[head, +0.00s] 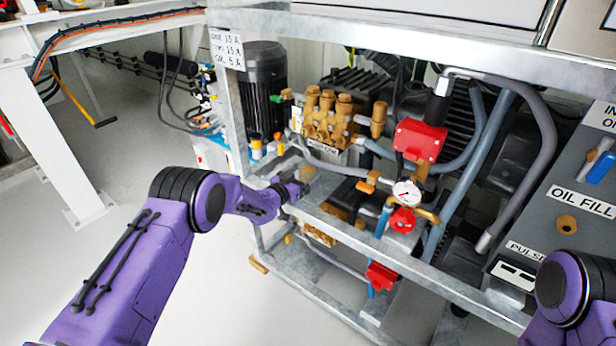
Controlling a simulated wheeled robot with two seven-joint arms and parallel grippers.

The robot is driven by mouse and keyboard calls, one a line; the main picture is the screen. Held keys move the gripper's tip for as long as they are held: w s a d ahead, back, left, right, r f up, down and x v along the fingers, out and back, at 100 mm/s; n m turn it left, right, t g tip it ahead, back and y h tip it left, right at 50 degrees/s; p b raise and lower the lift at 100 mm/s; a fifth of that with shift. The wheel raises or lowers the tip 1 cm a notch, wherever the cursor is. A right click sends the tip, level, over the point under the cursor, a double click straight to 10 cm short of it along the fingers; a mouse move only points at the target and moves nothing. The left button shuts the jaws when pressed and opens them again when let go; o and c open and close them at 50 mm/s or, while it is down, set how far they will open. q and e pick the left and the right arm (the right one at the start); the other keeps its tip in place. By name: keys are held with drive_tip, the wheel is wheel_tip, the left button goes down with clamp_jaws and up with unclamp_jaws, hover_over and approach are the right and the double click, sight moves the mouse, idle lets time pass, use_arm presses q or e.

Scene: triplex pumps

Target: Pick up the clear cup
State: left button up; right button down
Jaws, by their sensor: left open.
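I cannot make out a clear cup in the head view. My left arm reaches in from the left, and its gripper (298,190) is at the front rail of the metal pump frame. The left gripper is small in the picture and looks open, with nothing visible held in it. The area just behind it is partly hidden by the gripper and the rail. Only a purple part of my right arm shows at the lower right; its gripper is out of view.
The galvanized frame (445,280) holds a brass pump head (328,118), a red box (420,140), a pressure gauge (405,193) and grey hoses. Small orange-capped containers (257,146) stand behind the left gripper. A grey oil panel (565,200) is at right. Floor at left is clear.

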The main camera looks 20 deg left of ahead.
use_arm(q)
drive_tip(key=c, duration=1.3)
drive_tip(key=shift+o, duration=0.2)
drive_tip(key=shift+r, duration=0.1)
